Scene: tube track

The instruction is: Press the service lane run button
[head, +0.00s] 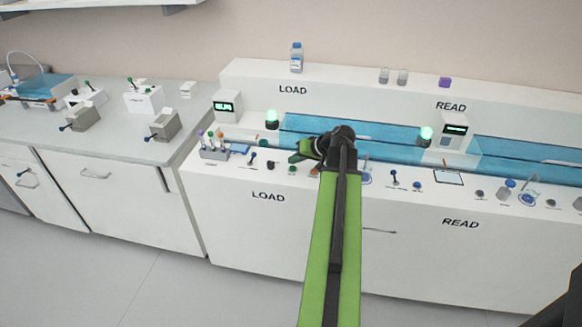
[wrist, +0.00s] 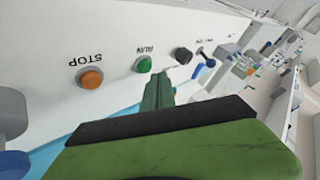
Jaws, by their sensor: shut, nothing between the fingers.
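A green round button (wrist: 144,64) labelled RUN shows in the wrist view, upside down, on a white panel. An orange button (wrist: 90,78) labelled STOP is to its left. No lane name is readable beside them. My gripper (wrist: 160,88) is shut and empty, its green fingertips just below the green button in the picture; I cannot tell whether they touch it. In the head view my gripper (head: 296,156) is over the front ledge of the LOAD section, close above a small green button (head: 291,170).
A dark knob (wrist: 183,56) and a blue lever (wrist: 204,64) are right of the green button. In the head view, a rack of tubes (head: 214,150) stands left of my gripper. A blue track (head: 300,129) runs behind it. Floor in front of the cabinets is clear.

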